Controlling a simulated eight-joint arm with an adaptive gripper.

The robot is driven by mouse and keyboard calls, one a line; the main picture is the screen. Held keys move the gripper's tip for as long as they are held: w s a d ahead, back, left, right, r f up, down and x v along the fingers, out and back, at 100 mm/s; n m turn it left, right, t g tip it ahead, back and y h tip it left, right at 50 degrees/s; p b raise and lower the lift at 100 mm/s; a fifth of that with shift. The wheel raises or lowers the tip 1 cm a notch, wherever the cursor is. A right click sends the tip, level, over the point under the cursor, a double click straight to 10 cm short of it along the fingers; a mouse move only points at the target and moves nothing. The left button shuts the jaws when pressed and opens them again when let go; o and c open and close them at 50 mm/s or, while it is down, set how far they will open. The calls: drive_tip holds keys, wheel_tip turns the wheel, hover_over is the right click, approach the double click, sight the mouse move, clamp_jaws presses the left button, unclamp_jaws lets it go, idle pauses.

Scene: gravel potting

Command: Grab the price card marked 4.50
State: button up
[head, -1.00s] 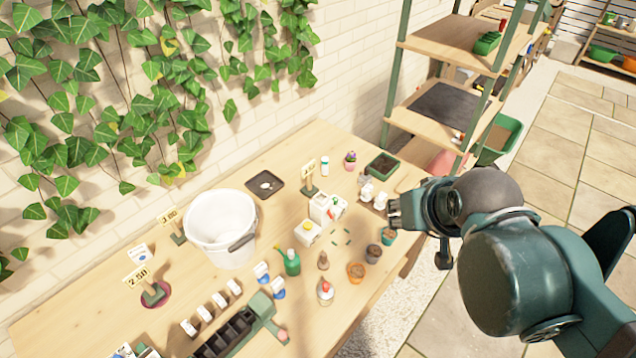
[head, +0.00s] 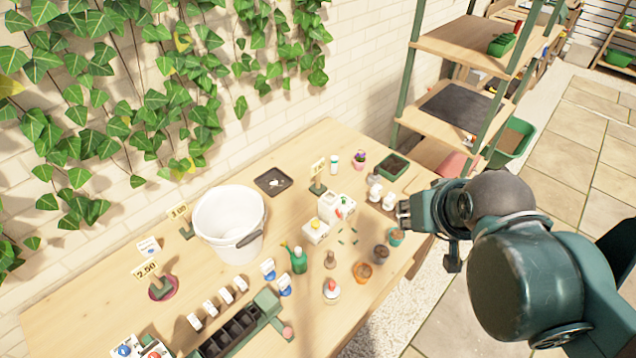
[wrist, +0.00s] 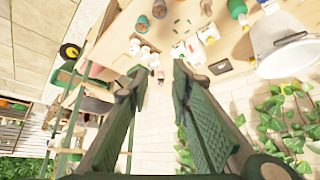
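Three yellowish price cards stand on dark stands on the wooden table. One (head: 317,168) stands behind the white cartons; its figures are too small to read surely. One card (head: 146,270) at the front left reads 2.50, and another (head: 178,211) left of the bucket reads 3.00. My gripper (head: 404,216) is above the table's right side, clear of all the cards and to the right of the unread one. In the wrist view my gripper (wrist: 158,75) has its two fingers apart, with nothing held between them. I cannot make out a price card in the wrist view.
A white bucket (head: 229,226) stands left of the middle. White cartons (head: 333,208), a green bottle (head: 298,260), small pots (head: 363,272) and a black seed tray (head: 232,334) crowd the table. A shelf rack (head: 462,112) stands at the table's right end.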

drive_tip(key=m+g+h+p, duration=0.3)
drive_tip(key=m+g+p, duration=0.1)
drive_tip(key=m, duration=0.5)
hover_over(313, 167)
wheel_tip(313, 167, down, 19)
drive_tip(key=shift+f, duration=0.1)
idle(0.4)
